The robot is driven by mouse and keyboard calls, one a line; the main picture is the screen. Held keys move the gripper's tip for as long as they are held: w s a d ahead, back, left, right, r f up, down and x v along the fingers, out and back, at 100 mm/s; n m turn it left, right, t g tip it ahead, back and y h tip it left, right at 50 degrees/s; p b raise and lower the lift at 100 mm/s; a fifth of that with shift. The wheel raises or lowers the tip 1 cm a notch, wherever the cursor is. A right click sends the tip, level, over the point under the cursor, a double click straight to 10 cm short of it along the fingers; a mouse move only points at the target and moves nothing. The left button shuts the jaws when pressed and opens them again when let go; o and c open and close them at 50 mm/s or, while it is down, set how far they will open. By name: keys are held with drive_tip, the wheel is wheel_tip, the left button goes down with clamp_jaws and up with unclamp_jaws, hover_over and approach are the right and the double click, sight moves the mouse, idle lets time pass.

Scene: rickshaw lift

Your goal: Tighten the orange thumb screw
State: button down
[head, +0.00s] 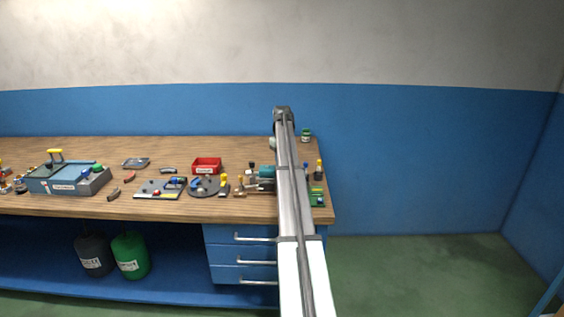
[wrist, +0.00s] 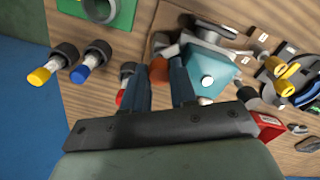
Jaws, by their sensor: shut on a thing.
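The orange thumb screw (wrist: 158,68) shows in the wrist view as a small orange knob between my fingertips, beside a teal block (wrist: 212,72). My gripper (wrist: 157,74) is shut on it, one dark finger on each side. Part of the screw is hidden by the fingers, and its thread cannot be seen. In the head view my arm covers the gripper and the screw; part of the teal block (head: 266,171) shows just left of the arm.
A green board (wrist: 124,14) and yellow-tipped (wrist: 42,75) and blue-tipped (wrist: 82,72) pieces stand left of the fingers in the wrist view. Yellow-ended pieces (wrist: 288,68) and a red bin (head: 207,163) are on the other side. The wooden bench (head: 235,147) is crowded near the gripper.

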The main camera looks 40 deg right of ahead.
drive_tip(key=m, duration=0.4)
drive_tip(key=shift+m, duration=2.3)
drive_tip(key=c, duration=0.9)
unclamp_jaws()
drive_tip(key=shift+r, duration=0.1)
wheel_tip(320, 180, up, 14)
drive_tip(key=shift+f, duration=0.2)
